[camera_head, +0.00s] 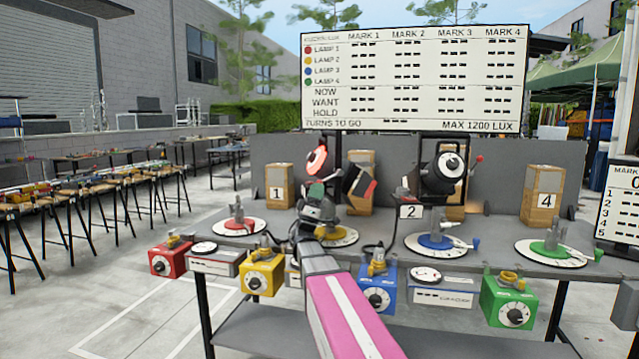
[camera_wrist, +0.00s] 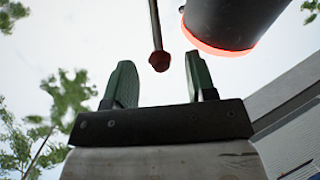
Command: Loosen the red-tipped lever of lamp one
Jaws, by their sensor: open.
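Lamp one (camera_head: 317,159), a dark lamp with a glowing red rim, is tilted above the back of the table, behind my gripper (camera_head: 318,189). Its dark body (camera_wrist: 228,18) and red rim show at the top right in the wrist view. The lever's red tip (camera_wrist: 159,62) hangs on a thin rod from the top of that view. My gripper (camera_wrist: 162,78) has two green fingers, apart and empty. In the picture the red tip lies between the fingertips; its depth is hard to tell. The lever is not clearly visible in the head view.
A second dark lamp (camera_head: 447,168) with a red-tipped lever (camera_head: 479,158) stands to the right. Coloured dial boxes, such as the yellow box (camera_head: 261,273), line the table's front edge. Wooden blocks (camera_head: 543,194) stand at the back. A light-reading board (camera_head: 415,75) rises behind.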

